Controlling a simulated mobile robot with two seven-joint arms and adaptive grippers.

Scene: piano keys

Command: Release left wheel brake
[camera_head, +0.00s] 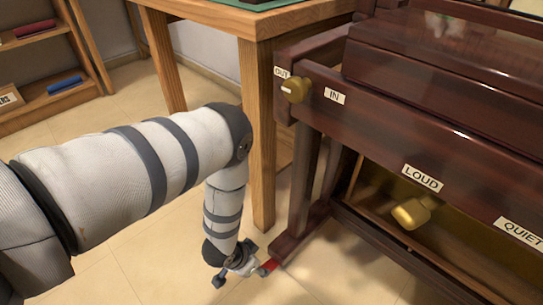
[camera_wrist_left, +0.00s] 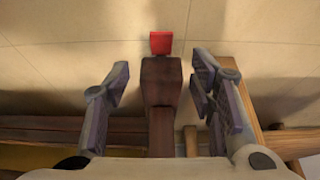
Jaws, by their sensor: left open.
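A small red piece (camera_head: 268,266), which looks like the wheel brake, sits at the end of the dark wooden foot (camera_head: 297,238) of the piano, near the floor. My left gripper (camera_head: 240,268) is low by the floor, close to the red piece. In the left wrist view, my left gripper (camera_wrist_left: 162,80) is open, with one finger on each side of the dark foot (camera_wrist_left: 161,85). The red piece (camera_wrist_left: 161,43) lies just beyond the fingertips, roughly centred between them. No finger visibly touches it. The wheel itself is hidden. My right gripper is not in view.
The piano body (camera_head: 420,110) rises to the right, with a brass OUT/IN knob (camera_head: 295,89) and a LOUD/QUIET lever (camera_head: 413,212). A wooden table leg (camera_head: 258,140) stands close behind my left arm. A shelf (camera_head: 48,95) stands far left. Tiled floor is clear at front.

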